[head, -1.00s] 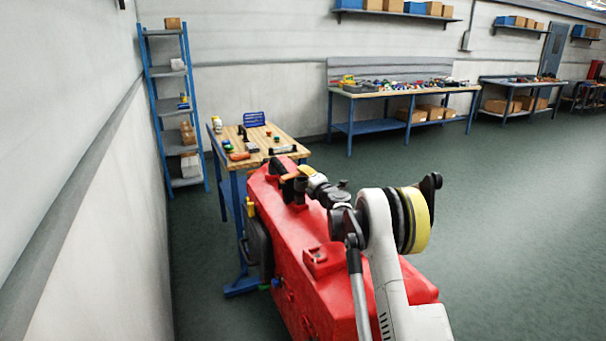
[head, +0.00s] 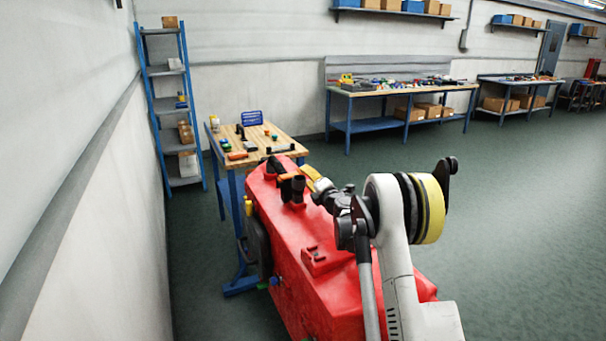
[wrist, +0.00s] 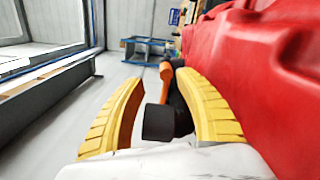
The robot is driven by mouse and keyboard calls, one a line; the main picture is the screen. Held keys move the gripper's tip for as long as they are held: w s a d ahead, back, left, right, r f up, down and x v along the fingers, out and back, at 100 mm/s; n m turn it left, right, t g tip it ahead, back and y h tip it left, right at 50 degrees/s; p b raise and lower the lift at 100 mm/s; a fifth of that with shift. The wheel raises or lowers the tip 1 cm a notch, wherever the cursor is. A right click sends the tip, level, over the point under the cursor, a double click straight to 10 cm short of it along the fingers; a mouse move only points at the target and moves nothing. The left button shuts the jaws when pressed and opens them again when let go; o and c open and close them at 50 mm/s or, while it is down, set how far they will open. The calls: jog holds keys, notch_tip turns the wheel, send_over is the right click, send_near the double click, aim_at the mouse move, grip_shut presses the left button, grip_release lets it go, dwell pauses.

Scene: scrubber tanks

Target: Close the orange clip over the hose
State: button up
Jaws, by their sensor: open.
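The red tank (head: 300,245) stands in front of me in the head view and fills the right side of the wrist view (wrist: 270,75). A black hose fitting (head: 298,190) rises from its top. The orange clip (head: 287,177) shows as a thin strip by the fitting; in the wrist view it is an upright orange piece (wrist: 165,72) beside the black hose (wrist: 160,122). Whether the clip lies over the hose is hard to tell. My gripper (wrist: 160,78) is open, its yellow fingers either side of the clip and hose in the picture; contact is unclear. The gripper also shows in the head view (head: 314,177).
A wooden-topped bench (head: 262,142) with small items stands behind the tank. A blue shelf rack (head: 168,110) stands by the left wall. Other benches (head: 400,92) line the back wall. The floor at right (head: 530,220) is clear.

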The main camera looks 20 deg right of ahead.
jog(key=s, duration=0.7)
jog(key=shift+s, duration=0.1)
jog(key=s+a+r+m+h, duration=0.25)
jog(key=s+r+m, duration=0.2)
jog(key=r, duration=0.35)
jog(key=s+a+r+m+h, duration=0.1)
jog(key=s+r+m+h, duration=0.2)
jog(key=r+m, duration=0.3)
jog(key=s+a+r+m+g, duration=0.2)
jog(key=s+a+m+g, duration=0.15)
jog(key=s, duration=0.35)
jog(key=s+a+f+m+g+y, duration=0.1)
jog(key=s+a+f, duration=0.4)
jog(key=s, duration=0.5)
jog(key=s+a+f+m+g+y, duration=0.2)
jog(key=s+a+f+m+g, duration=0.2)
jog(key=s+a, duration=0.3)
jog(key=s+a+f+m+g+y, duration=0.2)
jog(key=s+a+f, duration=0.4)
jog(key=s, duration=0.8)
jog(key=shift+a+f+m, duration=0.2)
jog(key=shift+a+m, duration=0.05)
jog(key=shift+m, duration=0.15)
jog(key=shift+y, duration=0.25)
jog(key=shift+c, duration=0.5)
